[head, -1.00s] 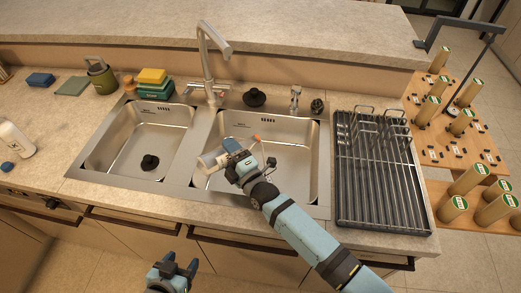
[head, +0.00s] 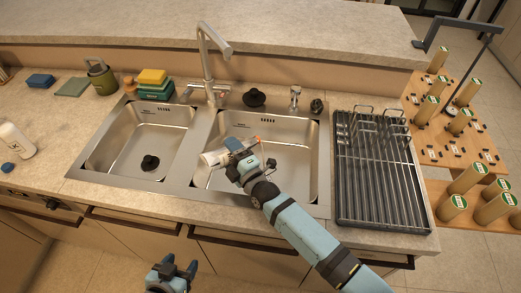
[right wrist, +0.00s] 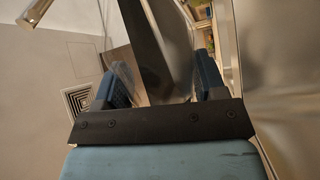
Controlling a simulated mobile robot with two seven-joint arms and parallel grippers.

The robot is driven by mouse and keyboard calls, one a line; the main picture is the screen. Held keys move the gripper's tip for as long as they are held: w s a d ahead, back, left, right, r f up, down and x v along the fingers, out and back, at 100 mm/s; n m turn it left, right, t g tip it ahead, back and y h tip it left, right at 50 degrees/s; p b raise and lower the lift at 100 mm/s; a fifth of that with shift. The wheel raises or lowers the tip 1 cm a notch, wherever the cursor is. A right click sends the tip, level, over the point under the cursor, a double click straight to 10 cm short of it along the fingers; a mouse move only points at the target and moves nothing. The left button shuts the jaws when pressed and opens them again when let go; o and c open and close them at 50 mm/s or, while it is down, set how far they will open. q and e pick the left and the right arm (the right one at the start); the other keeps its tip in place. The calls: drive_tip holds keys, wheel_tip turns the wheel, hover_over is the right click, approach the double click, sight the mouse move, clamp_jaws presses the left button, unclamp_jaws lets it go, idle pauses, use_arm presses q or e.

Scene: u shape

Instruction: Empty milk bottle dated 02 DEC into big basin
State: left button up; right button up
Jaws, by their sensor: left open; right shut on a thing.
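My right gripper (head: 238,154) is shut on a whitish bottle (head: 213,158) and holds it tilted on its side above the big basin (head: 290,180). The bottle's date cannot be read. In the right wrist view, a greyish surface (right wrist: 165,60) lies between the fingers. Another white bottle (head: 15,140) lies on the left counter beside a blue cap (head: 8,168). My left gripper (head: 172,268) is open and empty in front of the cabinets.
The small basin (head: 125,150) is left of the big one, with a black plug in it. The faucet (head: 207,65) stands behind. A dark drying rack (head: 378,175) stands to the right. Sponges (head: 152,77) and a green canister (head: 101,77) sit behind the small basin.

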use_arm(q)
drive_tip(key=shift+s+a, duration=0.15)
drive_tip(key=shift+s, duration=0.15)
use_arm(e)
drive_tip(key=shift+w+d+m, duration=0.15)
drive_tip(key=shift+m, duration=0.45)
